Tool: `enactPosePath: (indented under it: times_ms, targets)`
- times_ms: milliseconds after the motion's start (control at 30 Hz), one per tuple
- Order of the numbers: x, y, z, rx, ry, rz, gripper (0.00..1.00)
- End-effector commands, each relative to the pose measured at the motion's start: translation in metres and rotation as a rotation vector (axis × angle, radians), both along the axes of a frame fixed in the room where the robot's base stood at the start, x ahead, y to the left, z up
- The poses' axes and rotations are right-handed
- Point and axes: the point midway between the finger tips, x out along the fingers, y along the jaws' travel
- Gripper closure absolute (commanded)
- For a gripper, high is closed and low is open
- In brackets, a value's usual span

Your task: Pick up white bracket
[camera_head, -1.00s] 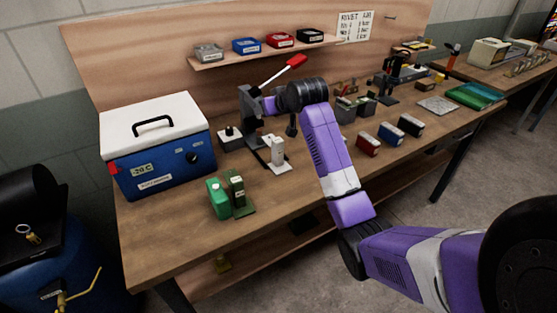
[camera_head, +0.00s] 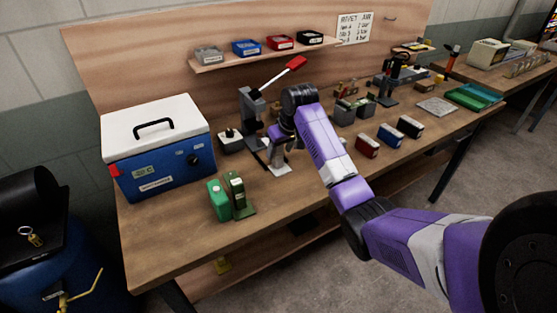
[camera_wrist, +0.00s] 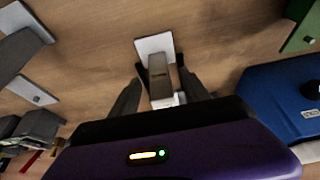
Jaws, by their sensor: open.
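The white bracket (camera_head: 279,167) stands on the wooden bench, mostly hidden behind my gripper in the head view, with its flat foot showing. In the wrist view the bracket (camera_wrist: 160,72) has a white base plate and an upright block, and its top end lies between my two fingers. My gripper (camera_wrist: 162,95) is open, with one dark finger on each side of the bracket. A small gap shows on the left; on the right I cannot tell whether the finger touches. In the head view my gripper (camera_head: 279,150) is just above the bracket.
A grey press (camera_head: 252,108) with a red-handled lever stands close behind. A blue cooler box (camera_head: 160,165) is at the left. Green blocks (camera_head: 230,197) stand in front. Red and dark blue boxes (camera_head: 390,140) are to the right. The bench front (camera_head: 290,200) is clear.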

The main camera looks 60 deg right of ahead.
Motion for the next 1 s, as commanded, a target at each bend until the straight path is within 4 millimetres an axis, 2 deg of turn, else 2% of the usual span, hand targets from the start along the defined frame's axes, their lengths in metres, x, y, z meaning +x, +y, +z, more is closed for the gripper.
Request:
enactPosePath:
  times_ms: [200,467,733,1000]
  targets:
    - [0.008,-0.004,-0.021,0.001,0.000,0.000,0.45]
    - [0.009,-0.005,-0.024,-0.001,-0.001,0.000,0.45]
    - [0.008,-0.005,-0.023,-0.001,-0.001,0.000,0.98]
    - [0.009,-0.005,-0.022,-0.002,-0.003,0.001,1.00]
